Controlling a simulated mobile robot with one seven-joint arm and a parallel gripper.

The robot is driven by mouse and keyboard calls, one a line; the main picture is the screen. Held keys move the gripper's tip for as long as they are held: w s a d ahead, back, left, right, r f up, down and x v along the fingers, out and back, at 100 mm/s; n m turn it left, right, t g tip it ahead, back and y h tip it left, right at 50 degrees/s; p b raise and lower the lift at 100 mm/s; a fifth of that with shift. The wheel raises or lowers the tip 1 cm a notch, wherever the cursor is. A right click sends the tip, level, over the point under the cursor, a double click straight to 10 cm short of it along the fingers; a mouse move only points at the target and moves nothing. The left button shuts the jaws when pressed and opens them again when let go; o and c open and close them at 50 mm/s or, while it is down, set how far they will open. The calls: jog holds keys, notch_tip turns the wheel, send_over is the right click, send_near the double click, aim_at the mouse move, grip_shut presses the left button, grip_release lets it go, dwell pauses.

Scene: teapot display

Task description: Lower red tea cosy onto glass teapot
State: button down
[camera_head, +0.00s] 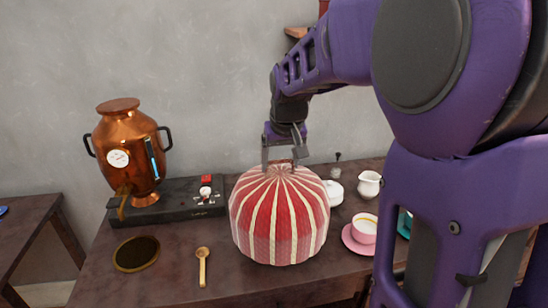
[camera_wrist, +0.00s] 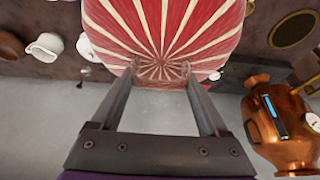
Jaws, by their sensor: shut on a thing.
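The red tea cosy (camera_head: 279,222), striped with cream, stands upright at the middle of the table in the head view. It fills the upper middle of the wrist view (camera_wrist: 165,30), its stripes meeting at the top. My gripper (camera_head: 281,168) is directly above it, with its two fingers reaching down to the crown. The gripper (camera_wrist: 159,72) is shut on the cosy's top, though the gripped part is hard to make out. I cannot see the glass teapot in either view. Whether the cosy's lower rim touches anything is unclear.
A copper urn (camera_head: 128,150) stands on a dark base at left. A wooden spoon (camera_head: 202,266) and a round dark mat (camera_head: 136,254) lie front left. A white lidded pot (camera_head: 334,193), a white jug (camera_head: 369,184) and a pink cup (camera_head: 364,228) on a saucer are at right.

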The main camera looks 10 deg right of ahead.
jog(key=shift+f, duration=3.55)
grip_release()
jog(key=shift+r, duration=0.1)
jog(key=shift+r+p, duration=2.55)
jog(key=shift+r, duration=0.9)
